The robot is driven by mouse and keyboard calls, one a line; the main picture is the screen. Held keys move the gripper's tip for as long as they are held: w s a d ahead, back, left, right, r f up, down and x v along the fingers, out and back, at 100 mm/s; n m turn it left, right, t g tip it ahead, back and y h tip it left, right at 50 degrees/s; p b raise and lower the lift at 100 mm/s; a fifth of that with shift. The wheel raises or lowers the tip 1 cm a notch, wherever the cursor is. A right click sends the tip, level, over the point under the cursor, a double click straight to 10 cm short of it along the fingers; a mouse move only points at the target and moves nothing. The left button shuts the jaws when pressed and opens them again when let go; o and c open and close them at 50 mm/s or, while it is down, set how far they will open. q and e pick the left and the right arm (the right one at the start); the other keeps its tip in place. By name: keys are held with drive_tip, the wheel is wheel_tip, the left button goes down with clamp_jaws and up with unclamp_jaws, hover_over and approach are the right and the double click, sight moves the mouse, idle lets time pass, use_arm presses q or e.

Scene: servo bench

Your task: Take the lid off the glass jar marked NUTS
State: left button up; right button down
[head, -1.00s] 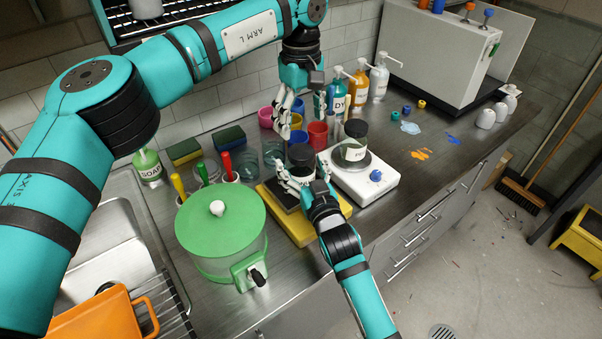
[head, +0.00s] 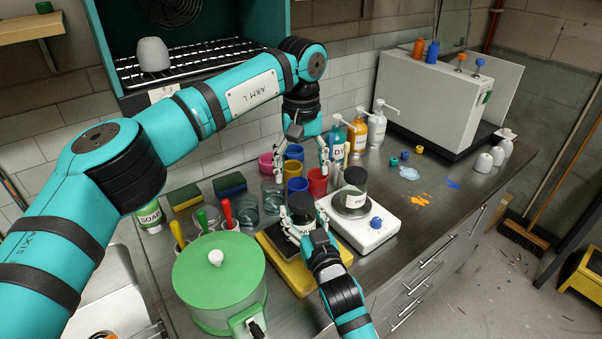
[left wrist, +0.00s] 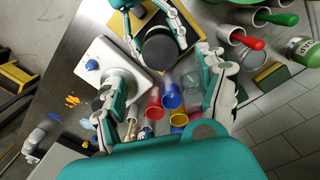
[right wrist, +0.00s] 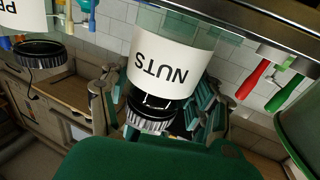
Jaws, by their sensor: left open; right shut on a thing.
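The NUTS jar (right wrist: 172,62) is glass with a white label and shows upside down in the right wrist view. Its black lid (head: 302,202) is on it; the left wrist view shows the lid from above (left wrist: 160,48). My right gripper (head: 306,222) is shut on the jar, with a finger on either side. Whether the jar touches the surface below is hidden. My left gripper (head: 310,152) is open and empty, above and behind the jar in the head view. In the left wrist view its fingers are spread, with the lid beyond their gap.
A green-lidded pot (head: 220,285) stands at left. Coloured cups (head: 317,182) and bottles (head: 376,130) stand behind.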

sight(301, 199)
use_arm(q)
drive_tip(key=m, duration=0.3)
drive_tip(key=shift+f, duration=0.3)
wheel_tip(301, 199, down, 7)
drive_tip(key=shift+f, duration=0.2)
